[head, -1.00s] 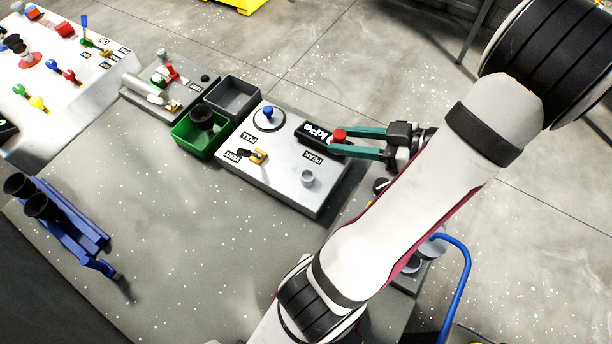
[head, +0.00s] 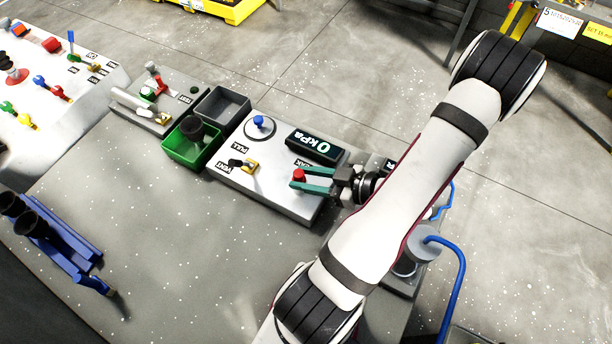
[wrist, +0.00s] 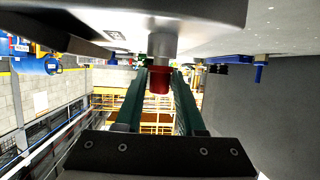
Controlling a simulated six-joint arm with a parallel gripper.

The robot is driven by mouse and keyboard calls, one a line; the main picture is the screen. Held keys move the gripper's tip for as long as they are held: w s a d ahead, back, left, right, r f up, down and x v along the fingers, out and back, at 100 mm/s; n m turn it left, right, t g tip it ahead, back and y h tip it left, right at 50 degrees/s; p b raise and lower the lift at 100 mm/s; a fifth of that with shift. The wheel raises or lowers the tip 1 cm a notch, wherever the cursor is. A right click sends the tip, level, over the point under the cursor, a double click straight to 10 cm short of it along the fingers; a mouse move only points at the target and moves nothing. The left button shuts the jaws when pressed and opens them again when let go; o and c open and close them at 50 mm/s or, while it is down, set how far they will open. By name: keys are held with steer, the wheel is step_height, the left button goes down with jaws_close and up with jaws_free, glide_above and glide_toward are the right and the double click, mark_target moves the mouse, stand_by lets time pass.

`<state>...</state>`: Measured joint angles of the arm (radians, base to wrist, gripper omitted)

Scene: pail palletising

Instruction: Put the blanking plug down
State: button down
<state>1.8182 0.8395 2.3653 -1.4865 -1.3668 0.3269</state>
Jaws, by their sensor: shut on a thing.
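The red blanking plug (head: 299,174) is between the green fingers of my gripper (head: 312,181), which is shut on it. It is over the right front part of the white test panel (head: 235,172), where the metal port stands. In the wrist view the red plug (wrist: 159,80) lines up end to end with the grey cylindrical port (wrist: 162,46), against it or very close. I cannot tell whether it is seated. In the head view the gripper and plug hide the port.
The panel carries a blue knob (head: 260,123), a yellow-based lever (head: 249,165) and a display (head: 317,146) reading 0 kPa. A green bin (head: 190,155) holding a black cup and an empty grey bin (head: 224,105) stand left of it. A blue rack (head: 62,240) lies at left.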

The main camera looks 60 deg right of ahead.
steer(key=shift+f, duration=0.2)
steer(key=c, duration=0.5)
jaws_free()
